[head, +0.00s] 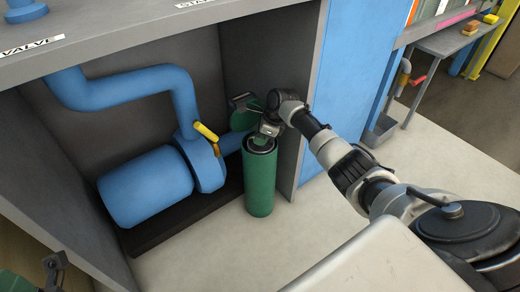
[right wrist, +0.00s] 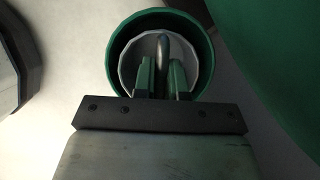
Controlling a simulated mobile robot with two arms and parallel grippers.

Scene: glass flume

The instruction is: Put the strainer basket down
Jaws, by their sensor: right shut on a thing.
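My right gripper (head: 265,136) is at the mouth of an upright green cylinder (head: 260,185) on the floor of the bay. In the right wrist view its fingers (right wrist: 162,85) point into the round opening and are shut on the grey bail handle of the strainer basket (right wrist: 127,57). The basket's pale rim shows inside the green cylinder's wall (right wrist: 112,42), roughly centred. How deep it sits, and whether it rests on anything, cannot be told. The basket's body is hidden. My left gripper cannot be made out.
A blue pump (head: 145,188) on a dark plinth and a blue pipe (head: 125,85) stand left of the cylinder. A green disc (head: 246,116) is just behind my gripper. A grey panel (head: 291,150) is close on the right. Pale floor (head: 225,245) is clear in front.

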